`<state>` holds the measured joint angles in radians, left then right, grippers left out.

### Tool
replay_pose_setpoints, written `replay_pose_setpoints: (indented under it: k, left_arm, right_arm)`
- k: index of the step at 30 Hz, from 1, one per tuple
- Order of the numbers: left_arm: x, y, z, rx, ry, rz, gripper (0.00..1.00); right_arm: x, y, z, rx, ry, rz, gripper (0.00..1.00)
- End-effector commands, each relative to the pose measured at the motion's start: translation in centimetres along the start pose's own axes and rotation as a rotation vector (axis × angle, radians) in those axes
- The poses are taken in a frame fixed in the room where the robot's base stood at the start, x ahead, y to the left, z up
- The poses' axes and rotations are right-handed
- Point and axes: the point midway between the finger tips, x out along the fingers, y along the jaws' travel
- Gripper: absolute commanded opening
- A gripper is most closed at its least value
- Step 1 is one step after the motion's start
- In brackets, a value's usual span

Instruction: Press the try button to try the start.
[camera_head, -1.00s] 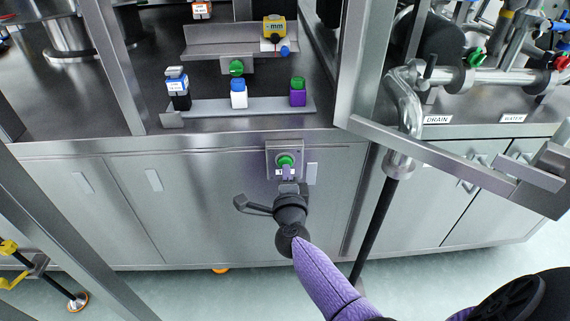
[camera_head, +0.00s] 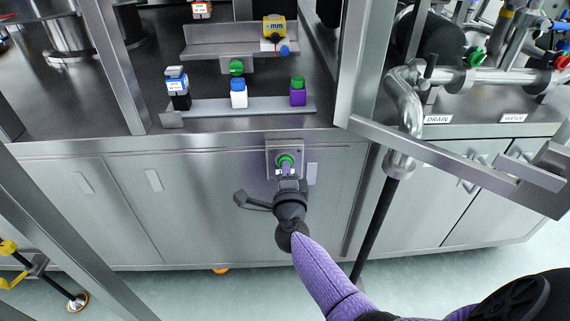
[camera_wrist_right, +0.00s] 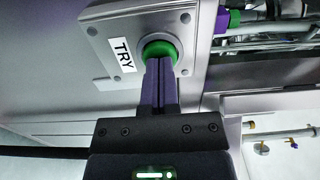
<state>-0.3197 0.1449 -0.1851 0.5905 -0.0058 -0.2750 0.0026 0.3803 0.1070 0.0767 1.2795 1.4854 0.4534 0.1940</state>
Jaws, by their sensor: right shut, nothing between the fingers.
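The try button (camera_head: 285,160) is a round green button on a square metal plate on the cabinet front, below the shelf edge. In the right wrist view the green button (camera_wrist_right: 160,52) sits beside a white label reading TRY (camera_wrist_right: 122,55). My right gripper (camera_head: 286,170) is shut and empty, its fingers pointing at the button. In the wrist view its purple fingertips (camera_wrist_right: 159,62) overlap the lower part of the button and hide it. They look to be at or against its face; I cannot tell whether it is pressed in. My left gripper is not in view.
Above the button, a ledge (camera_head: 215,110) holds small bottles with coloured caps. A metal frame post (camera_head: 358,60) and a bar (camera_head: 450,160) stand to the right of my arm. The cabinet front (camera_head: 210,200) left of the button is clear.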

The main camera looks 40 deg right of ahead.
Motion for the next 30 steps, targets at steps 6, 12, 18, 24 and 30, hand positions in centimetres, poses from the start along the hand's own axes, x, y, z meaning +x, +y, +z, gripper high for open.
replay_pose_setpoints:
  k: [6, 12, 18, 24, 30]
  left_arm:
    - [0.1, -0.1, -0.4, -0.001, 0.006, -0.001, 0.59]
    - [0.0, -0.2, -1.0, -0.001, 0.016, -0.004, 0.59]
    - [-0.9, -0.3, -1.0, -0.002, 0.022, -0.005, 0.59]
    - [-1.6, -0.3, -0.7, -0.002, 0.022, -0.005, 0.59]
    - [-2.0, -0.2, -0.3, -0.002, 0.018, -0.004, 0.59]
  right_arm:
    - [0.5, 0.1, 0.0, -0.001, 0.000, 0.001, 0.00]
    - [0.3, 0.0, 0.0, -0.001, 0.000, 0.001, 0.00]
    - [-1.5, -0.2, 0.0, 0.000, -0.002, 0.001, 0.00]
    - [-3.5, -0.1, 0.0, 0.000, 0.000, 0.001, 0.00]
    - [-5.0, -0.1, 0.0, 0.000, 0.000, 0.001, 0.00]
